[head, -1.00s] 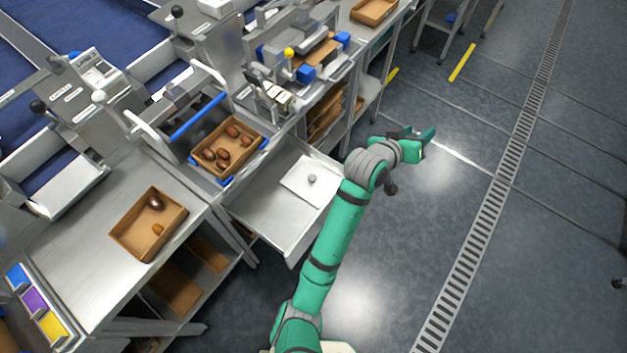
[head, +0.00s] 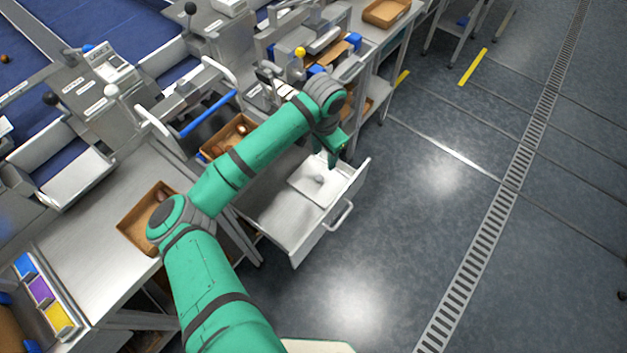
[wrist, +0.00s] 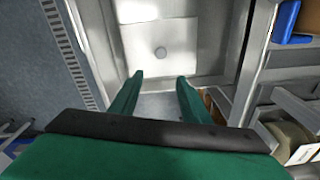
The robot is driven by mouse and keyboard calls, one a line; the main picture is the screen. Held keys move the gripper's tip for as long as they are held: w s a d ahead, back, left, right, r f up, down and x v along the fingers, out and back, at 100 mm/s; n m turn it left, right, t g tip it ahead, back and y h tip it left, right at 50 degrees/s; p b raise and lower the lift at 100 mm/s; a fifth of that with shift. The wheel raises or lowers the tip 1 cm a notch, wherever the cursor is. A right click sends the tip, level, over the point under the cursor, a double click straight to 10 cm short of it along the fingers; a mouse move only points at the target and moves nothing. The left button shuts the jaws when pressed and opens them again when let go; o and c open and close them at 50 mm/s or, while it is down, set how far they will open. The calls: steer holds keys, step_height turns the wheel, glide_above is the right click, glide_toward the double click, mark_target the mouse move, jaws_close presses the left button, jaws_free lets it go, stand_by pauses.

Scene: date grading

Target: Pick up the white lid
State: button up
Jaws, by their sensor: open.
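My gripper (head: 334,158) is above the drawer, just over the lid's far edge in the head view. In the wrist view my gripper (wrist: 160,77) is open with nothing between its two green fingers. The fingers are apart from the knob.
The drawer's walls stand around the lid, and its handle (head: 338,216) faces the floor. A brown tray (head: 228,137) sits behind my arm. Another brown tray (head: 136,226) on the left bench is partly hidden by my arm. Open floor lies to the right.

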steer(key=a, duration=0.1)
glide_above(320, 177)
steer(key=shift+m+g, duration=0.4)
steer(key=f, duration=0.5)
steer(key=shift+s+a+f, duration=0.1)
steer(key=shift+a+f, duration=0.05)
steer(key=shift+a, duration=0.2)
steer(key=shift+d+f, duration=0.15)
steer(key=shift+f, duration=1.2)
steer(key=shift+d+f, duration=0.15)
steer(key=shift+f, duration=1.15)
jaws_close()
